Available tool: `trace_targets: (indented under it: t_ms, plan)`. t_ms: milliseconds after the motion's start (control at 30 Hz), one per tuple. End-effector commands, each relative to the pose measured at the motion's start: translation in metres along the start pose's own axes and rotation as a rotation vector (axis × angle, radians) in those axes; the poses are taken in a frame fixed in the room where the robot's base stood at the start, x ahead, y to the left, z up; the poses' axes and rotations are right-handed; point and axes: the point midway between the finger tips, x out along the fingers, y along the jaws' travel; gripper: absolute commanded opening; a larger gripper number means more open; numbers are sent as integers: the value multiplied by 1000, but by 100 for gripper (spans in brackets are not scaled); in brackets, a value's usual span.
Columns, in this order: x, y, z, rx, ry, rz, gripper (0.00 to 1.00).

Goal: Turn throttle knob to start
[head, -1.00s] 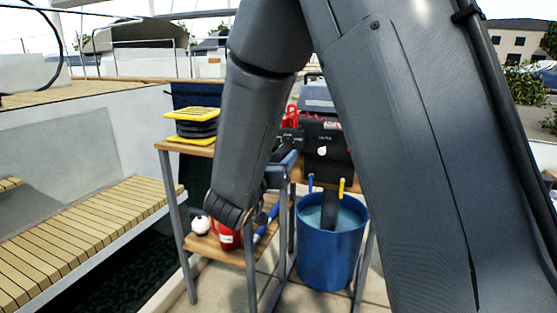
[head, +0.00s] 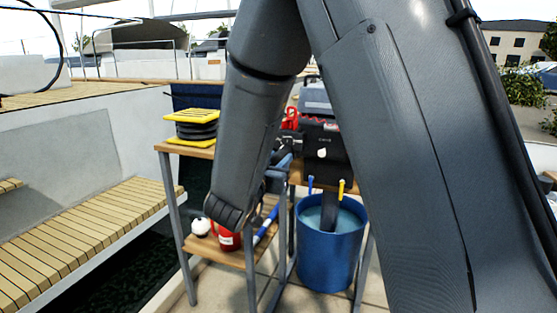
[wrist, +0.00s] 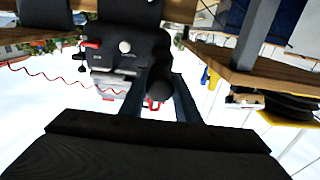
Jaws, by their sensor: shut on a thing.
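The outboard motor (head: 322,145) is a black unit with a grey top, mounted on a wooden stand above a blue bucket. Its front with a round white button also shows in the wrist view (wrist: 124,46). The throttle knob (wrist: 160,84) is a dark, rounded grip sticking out from the motor toward the wrist camera. My gripper (wrist: 157,102) has its two blue-grey fingers on either side of the knob, shut on it. In the head view my gripper (head: 283,163) is partly hidden behind my arm, and the knob's turn marking cannot be read.
The blue bucket (head: 330,245) holds water below the motor. A wooden shelf stand (head: 213,255) at left bears a yellow-and-black stack (head: 193,126), a red canister (head: 228,238) and a white ball (head: 201,227). A slatted bench (head: 100,235) lies further left. A red coiled cord (wrist: 45,75) hangs beside the motor.

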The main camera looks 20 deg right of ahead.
Motion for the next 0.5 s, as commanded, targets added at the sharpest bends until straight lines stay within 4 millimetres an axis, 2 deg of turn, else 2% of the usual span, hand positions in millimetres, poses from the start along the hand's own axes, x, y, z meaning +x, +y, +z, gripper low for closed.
trace_targets:
  t_ms: [500]
  plan:
    - [0,0,0,387,-1,1,7]
